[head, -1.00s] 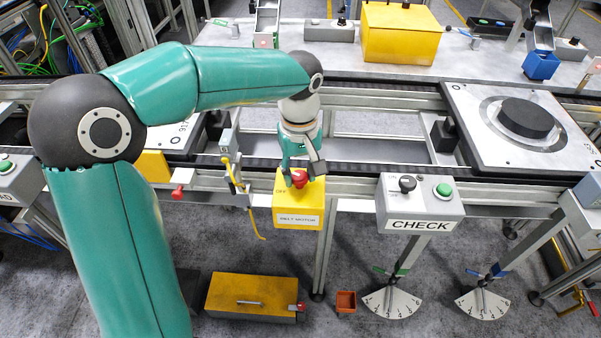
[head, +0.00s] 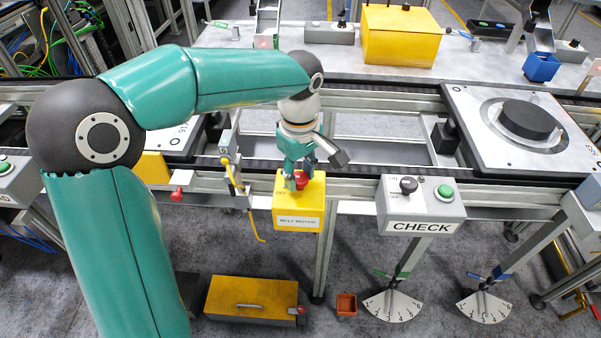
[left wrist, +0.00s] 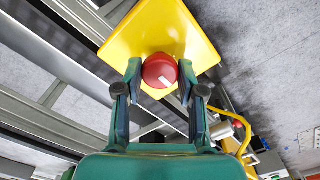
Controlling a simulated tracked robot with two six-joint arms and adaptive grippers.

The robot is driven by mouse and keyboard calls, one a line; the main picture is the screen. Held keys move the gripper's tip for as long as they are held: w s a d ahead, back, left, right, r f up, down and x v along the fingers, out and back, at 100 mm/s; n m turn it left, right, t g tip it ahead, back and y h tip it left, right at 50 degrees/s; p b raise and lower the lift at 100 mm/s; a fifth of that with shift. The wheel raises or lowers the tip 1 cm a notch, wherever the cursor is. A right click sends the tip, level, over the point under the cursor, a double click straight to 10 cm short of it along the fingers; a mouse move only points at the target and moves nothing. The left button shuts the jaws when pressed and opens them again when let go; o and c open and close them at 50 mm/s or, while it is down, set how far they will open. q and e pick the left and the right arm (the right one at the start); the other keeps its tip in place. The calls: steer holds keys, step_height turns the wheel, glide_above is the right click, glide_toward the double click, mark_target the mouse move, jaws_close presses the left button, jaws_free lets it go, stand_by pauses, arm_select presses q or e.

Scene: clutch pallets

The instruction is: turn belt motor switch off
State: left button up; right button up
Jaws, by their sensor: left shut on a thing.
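The belt motor switch is a yellow box (head: 298,219) labelled BELT MOTOR on the conveyor's front rail, with a red knob (head: 302,181) on top. "OFF" is legible beside the knob on its left in the head view. My left gripper (head: 297,183) points down and is shut on the red knob. In the left wrist view the red knob (left wrist: 160,71) sits between the two fingertips (left wrist: 160,78) and carries a white mark; the yellow box (left wrist: 145,32) lies behind it. My fingers partly hide the box top. My right gripper is out of view.
A grey CHECK box (head: 420,207) with a black knob and green button stands to the right. A sensor bracket with a yellow cable (head: 240,185) is close on the left. A pallet (head: 490,145) with a black disc lies at right. A yellow case (head: 250,298) is on the floor.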

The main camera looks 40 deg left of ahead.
mark_target(301, 176)
arm_select(q)
steer(key=shift+w+r, duration=0.1)
steer(key=shift+w, duration=0.05)
steer(key=o, duration=1.1)
steer(key=shift+o, duration=0.2)
step_height(301, 176, up, 12)
